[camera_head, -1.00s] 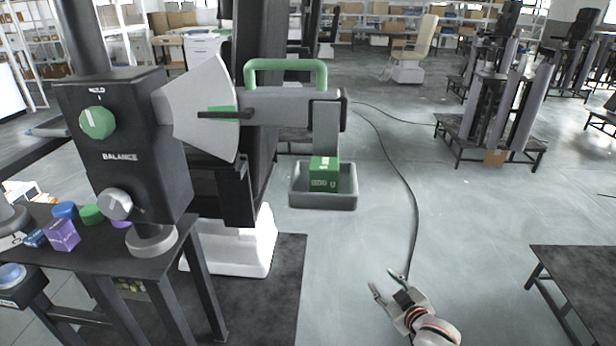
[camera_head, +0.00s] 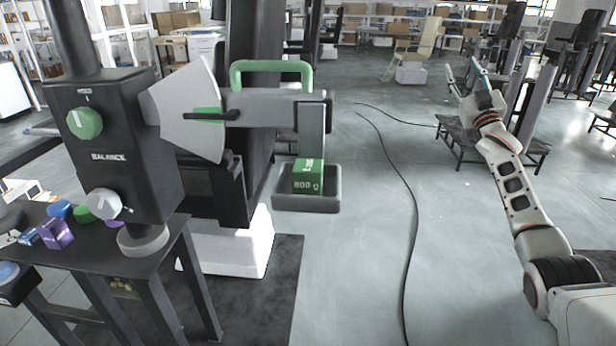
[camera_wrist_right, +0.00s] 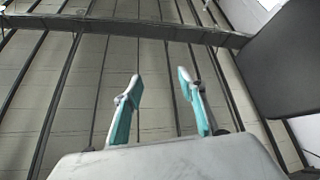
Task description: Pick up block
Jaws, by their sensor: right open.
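A green block (camera_head: 308,177) marked 800 g sits in a grey tray (camera_head: 307,202) that hangs from the arm of a black balance (camera_head: 118,150). My right gripper (camera_head: 463,74) is raised at the upper right of the head view, well to the right of the block and apart from it. In the right wrist view its two teal-lined fingers (camera_wrist_right: 160,100) stand apart with nothing between them. The block does not show in that view. My left gripper is not in view.
A dark table (camera_head: 75,245) at the left carries a purple block (camera_head: 55,233) and several small coloured pieces. Black stands (camera_head: 530,100) are at the far right. The floor (camera_head: 365,260) right of the tray is clear except for a cable (camera_head: 412,230).

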